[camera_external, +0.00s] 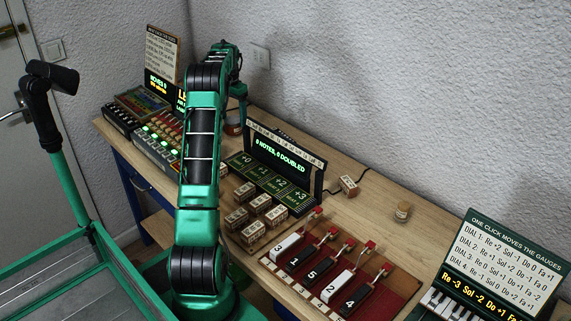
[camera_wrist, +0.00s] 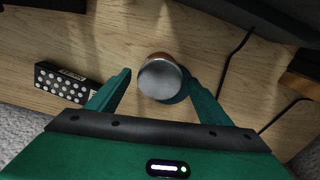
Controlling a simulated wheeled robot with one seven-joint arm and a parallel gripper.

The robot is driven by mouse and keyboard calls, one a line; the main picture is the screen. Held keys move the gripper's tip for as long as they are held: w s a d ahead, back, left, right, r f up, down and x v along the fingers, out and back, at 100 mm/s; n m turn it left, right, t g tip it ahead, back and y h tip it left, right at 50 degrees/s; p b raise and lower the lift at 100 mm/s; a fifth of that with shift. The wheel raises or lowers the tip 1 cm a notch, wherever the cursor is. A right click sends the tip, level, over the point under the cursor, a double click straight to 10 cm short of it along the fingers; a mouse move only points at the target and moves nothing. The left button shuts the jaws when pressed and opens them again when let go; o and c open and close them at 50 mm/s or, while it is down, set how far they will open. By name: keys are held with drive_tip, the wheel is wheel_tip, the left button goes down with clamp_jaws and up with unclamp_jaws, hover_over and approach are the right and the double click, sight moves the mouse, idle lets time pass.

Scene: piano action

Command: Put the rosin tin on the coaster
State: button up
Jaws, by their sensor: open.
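A round tin with a grey metal lid and a brownish side, seemingly the rosin tin (camera_wrist: 160,78), stands on the wooden table in the wrist view. My gripper (camera_wrist: 158,84) is open, with one green finger on each side of the tin; I cannot tell whether either finger touches it. In the external view my gripper (camera_external: 240,112) is over the back of the table, partly hidden by my arm. A small brown-orange round thing (camera_external: 232,128) shows beneath it, probably the same tin. I cannot make out a coaster in either view.
A black box with white dots (camera_wrist: 62,83) lies left of the gripper, and dark cables run on the right.

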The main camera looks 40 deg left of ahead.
sight(230, 117)
wheel_tip(230, 117, up, 8)
drive_tip(key=shift+f, duration=0.1)
drive_tip(key=shift+r, duration=0.2)
drive_tip(key=shift+d, duration=0.1)
